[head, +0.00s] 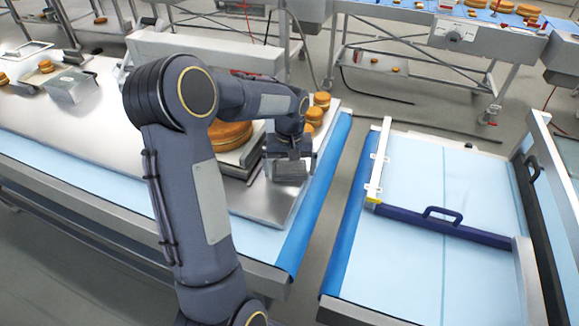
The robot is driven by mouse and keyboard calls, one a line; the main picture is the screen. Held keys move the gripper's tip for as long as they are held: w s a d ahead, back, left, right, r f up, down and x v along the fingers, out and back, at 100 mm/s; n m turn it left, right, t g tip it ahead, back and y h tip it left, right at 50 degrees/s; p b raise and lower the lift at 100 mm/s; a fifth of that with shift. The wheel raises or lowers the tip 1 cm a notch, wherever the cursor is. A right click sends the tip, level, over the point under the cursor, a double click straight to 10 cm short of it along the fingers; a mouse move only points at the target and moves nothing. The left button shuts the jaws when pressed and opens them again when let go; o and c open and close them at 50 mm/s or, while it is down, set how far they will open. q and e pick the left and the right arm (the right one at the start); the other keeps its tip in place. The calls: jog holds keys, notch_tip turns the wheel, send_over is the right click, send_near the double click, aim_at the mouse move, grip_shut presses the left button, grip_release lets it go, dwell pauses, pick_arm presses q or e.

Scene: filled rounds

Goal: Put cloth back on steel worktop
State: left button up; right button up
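My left arm reaches across the steel worktop (262,205) from the near side. My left gripper (289,158) points down low over the worktop's right end. A small grey, square piece (290,171) that may be the folded cloth lies directly below the fingers. The gripper hides part of it. I cannot tell whether the fingers are closed on it or whether it touches the steel. My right gripper is not in view.
Round golden cakes (229,132) sit on a stand left of the gripper, partly behind my arm. Several small cakes (315,115) stand behind it. A conveyor with a dark blue bar (462,231) lies to the right, across a gap. Bare steel lies in front of the gripper.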

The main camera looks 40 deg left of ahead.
aim_at(290, 169)
pick_arm(q)
notch_tip(290, 169, up, 11)
jog(key=s+d+r+m+t, duration=0.2)
jog(key=s+d+r, duration=0.1)
jog(key=s+d, duration=0.25)
jog(key=s+d+f+m+t+h, duration=0.1)
jog(key=s+d+f+m+h, duration=0.1)
jog(key=s+d, duration=0.4)
jog(key=s+d+f+m+t+h, duration=0.1)
jog(key=s+d+f+m+t, duration=0.1)
jog(key=s+d, duration=0.4)
jog(key=s+f, duration=0.1)
jog(key=s, duration=0.3)
jog(key=shift+f+t+h+b, duration=0.3)
jog(key=shift+h, duration=0.1)
dwell(0.4)
